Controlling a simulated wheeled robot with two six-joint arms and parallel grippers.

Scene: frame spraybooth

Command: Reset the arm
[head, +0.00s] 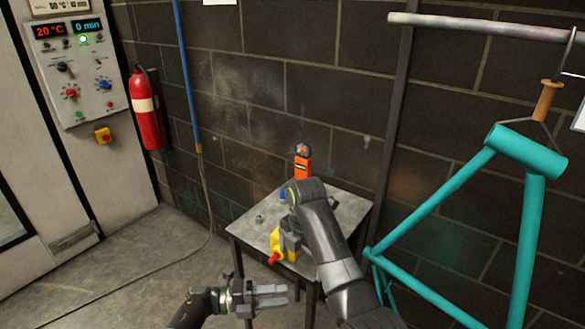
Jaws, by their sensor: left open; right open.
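My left gripper (272,295) is low in the head view, in front of the small table. Its two fingers point right, apart, with nothing between them. My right arm reaches up from the lower right and bends over the small grey table (345,207). My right gripper (289,238) hangs over the table, open and partly hidden by my own arm. It is close to a yellow object with a red tip (279,247); I cannot tell whether they touch.
An orange device (302,166) stands at the table's back, with a small metal part (259,219) at its left. A teal bicycle frame (527,190) hangs at right. A control panel (78,65) and fire extinguisher (146,110) are at left. The left floor is mostly clear.

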